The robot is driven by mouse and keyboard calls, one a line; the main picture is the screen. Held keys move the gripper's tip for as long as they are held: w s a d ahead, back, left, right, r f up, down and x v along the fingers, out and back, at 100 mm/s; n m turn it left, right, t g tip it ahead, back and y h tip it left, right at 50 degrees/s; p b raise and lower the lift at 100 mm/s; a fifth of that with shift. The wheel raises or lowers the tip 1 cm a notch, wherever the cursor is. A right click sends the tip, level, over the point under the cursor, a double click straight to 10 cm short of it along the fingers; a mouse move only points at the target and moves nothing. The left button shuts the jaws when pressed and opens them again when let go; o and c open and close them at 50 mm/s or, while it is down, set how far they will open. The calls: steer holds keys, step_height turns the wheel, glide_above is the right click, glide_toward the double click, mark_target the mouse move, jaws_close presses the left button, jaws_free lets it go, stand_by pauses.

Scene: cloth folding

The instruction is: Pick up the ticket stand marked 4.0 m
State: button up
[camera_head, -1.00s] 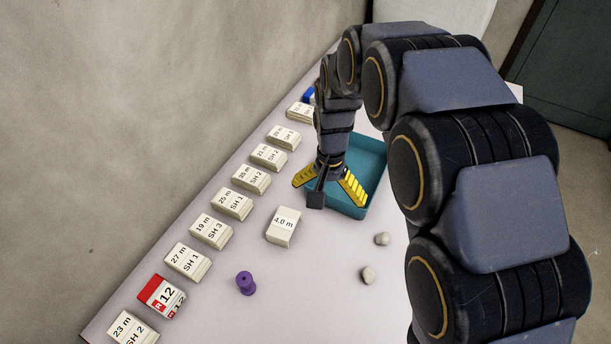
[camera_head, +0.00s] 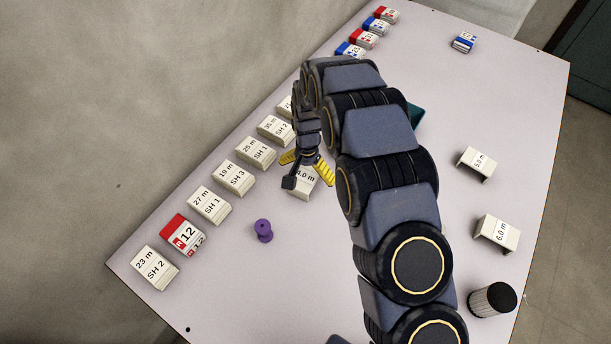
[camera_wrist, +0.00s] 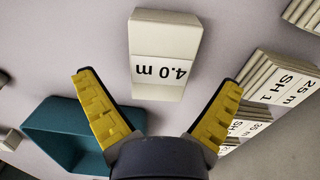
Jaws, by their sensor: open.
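The white ticket stand marked 4.0 m (camera_head: 303,189) stands on the table, partly hidden behind my gripper in the head view. In the wrist view the stand (camera_wrist: 164,52) is upside down in the picture, just beyond my fingertips and roughly centred between them. My gripper (camera_head: 308,172) is open, with its yellow fingers spread wide and nothing between them. It also shows in the wrist view (camera_wrist: 158,80). The stand appears apart from both fingers.
A row of ticket stacks (camera_head: 210,205) lines the wall side. A teal tray (camera_wrist: 52,125) is beside my gripper. A purple spool (camera_head: 263,231) stands nearby. Stands marked 5.0 m (camera_head: 478,161) and 6.0 m (camera_head: 497,233) and a dark ribbed cylinder (camera_head: 492,300) are at the right.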

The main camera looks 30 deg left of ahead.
steer(key=shift+f, duration=0.65)
steer(key=shift+r, duration=0.1)
steer(key=c, duration=1.2)
steer(key=shift+o, duration=0.2)
steer(key=shift+r, duration=0.1)
